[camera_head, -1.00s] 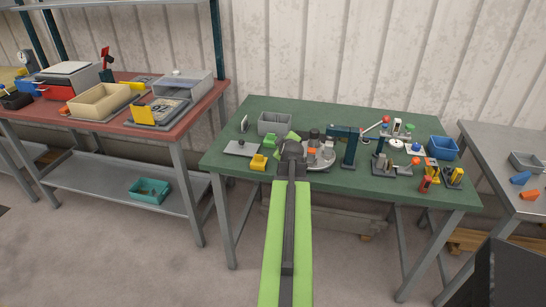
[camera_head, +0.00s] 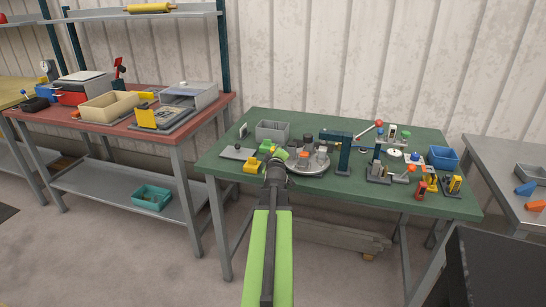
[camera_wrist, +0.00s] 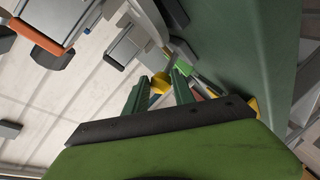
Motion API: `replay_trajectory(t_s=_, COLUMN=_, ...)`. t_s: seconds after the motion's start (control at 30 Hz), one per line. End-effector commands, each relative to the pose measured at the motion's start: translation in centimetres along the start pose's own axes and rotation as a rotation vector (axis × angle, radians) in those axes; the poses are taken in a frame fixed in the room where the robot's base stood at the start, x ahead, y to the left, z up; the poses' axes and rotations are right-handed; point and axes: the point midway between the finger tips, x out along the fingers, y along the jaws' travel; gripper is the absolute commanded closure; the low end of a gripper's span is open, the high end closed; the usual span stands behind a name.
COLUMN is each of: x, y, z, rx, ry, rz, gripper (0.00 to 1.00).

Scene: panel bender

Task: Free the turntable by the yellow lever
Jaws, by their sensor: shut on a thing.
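My gripper (camera_head: 274,152) is over the left part of the green bench, left of the turntable (camera_head: 308,169), a round grey disc with grey and orange parts on it. In the wrist view, the yellow knob of the lever (camera_wrist: 160,82) sits between my two green fingers, and my gripper (camera_wrist: 160,88) is shut on it. In the head view a bit of yellow shows at my fingertips. The lever's lower part and its pivot are hidden by my gripper.
On the green bench (camera_head: 235,186), a grey bin (camera_head: 272,131) stands behind my gripper and a yellow block (camera_head: 251,165) to its left. A dark teal arched frame (camera_head: 344,156) stands right of the turntable. Small fixtures and a blue bin (camera_head: 442,158) crowd the right side.

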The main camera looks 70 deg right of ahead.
Motion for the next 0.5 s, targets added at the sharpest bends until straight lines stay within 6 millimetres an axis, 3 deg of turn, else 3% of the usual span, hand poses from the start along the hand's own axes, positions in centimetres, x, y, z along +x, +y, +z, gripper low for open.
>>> replay_trajectory(t_s=0.13, x=-0.04, y=-0.06, z=0.09, rx=0.002, ry=-0.002, rz=-0.003, gripper=1.00)
replay_trajectory(t_s=0.17, x=-0.04, y=-0.06, z=0.08, rx=0.002, ry=-0.002, rz=-0.003, gripper=0.67)
replay_trajectory(t_s=0.3, x=-0.04, y=-0.05, z=0.04, rx=0.002, ry=-0.001, rz=-0.003, gripper=0.49)
replay_trajectory(t_s=0.5, x=-0.03, y=-0.04, z=0.02, rx=0.002, ry=-0.001, rz=-0.002, gripper=0.48)
